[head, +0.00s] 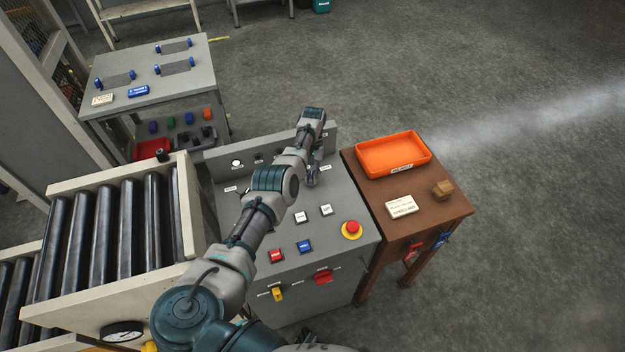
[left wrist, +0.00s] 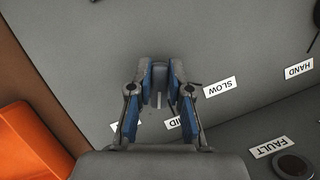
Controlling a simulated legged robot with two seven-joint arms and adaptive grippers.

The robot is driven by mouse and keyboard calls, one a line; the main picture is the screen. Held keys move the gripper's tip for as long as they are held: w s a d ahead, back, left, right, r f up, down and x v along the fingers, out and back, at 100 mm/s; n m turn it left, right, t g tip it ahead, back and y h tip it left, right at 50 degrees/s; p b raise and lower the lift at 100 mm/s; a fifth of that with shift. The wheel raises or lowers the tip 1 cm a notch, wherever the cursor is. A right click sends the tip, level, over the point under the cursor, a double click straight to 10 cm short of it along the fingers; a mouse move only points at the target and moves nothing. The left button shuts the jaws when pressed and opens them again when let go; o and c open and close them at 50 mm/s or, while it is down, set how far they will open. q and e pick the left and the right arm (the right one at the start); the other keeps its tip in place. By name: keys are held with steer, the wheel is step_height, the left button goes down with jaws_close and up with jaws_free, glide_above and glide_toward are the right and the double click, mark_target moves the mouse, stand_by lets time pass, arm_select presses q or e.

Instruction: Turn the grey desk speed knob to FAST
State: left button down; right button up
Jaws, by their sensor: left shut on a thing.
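My left gripper (head: 313,180) reaches over the grey control desk (head: 345,215), near its back right corner. In the left wrist view its blue-padded fingers (left wrist: 158,85) are shut on the grey speed knob (left wrist: 158,99), which shows only as a small piece between them. A pale mark there points down in the picture. Around it are a SLOW label (left wrist: 219,87) to the right, a MID label (left wrist: 174,123) partly covered by a finger, and a third label (left wrist: 126,126) mostly hidden by the other finger. The head view hides the knob behind the gripper. My right gripper is out of view.
The desk carries white push buttons (head: 301,217), a red button (head: 276,256), a blue button (head: 305,246) and a red emergency stop (head: 351,229) on yellow. A brown table (head: 440,204) with an orange tray (head: 392,154) stands at right. A roller conveyor (head: 120,225) stands at left.

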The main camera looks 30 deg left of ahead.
arm_select(q)
steer(key=m, duration=0.1)
steer(key=m+y, duration=0.1)
steer(key=shift+w+a+r+m, duration=0.1)
steer(key=shift+a+r+m, duration=0.1)
steer(key=shift+m, duration=0.2)
steer(key=shift+w+a+m+y+p, duration=0.15)
steer(key=shift+m+y+p, duration=0.65)
steer(key=shift+m, duration=1.2)
steer(key=c, duration=1.2)
jaws_free()
steer(key=shift+o, duration=0.6)
steer(key=shift+w+f, duration=0.1)
steer(key=shift+f, duration=0.15)
steer(key=shift+s, duration=0.2)
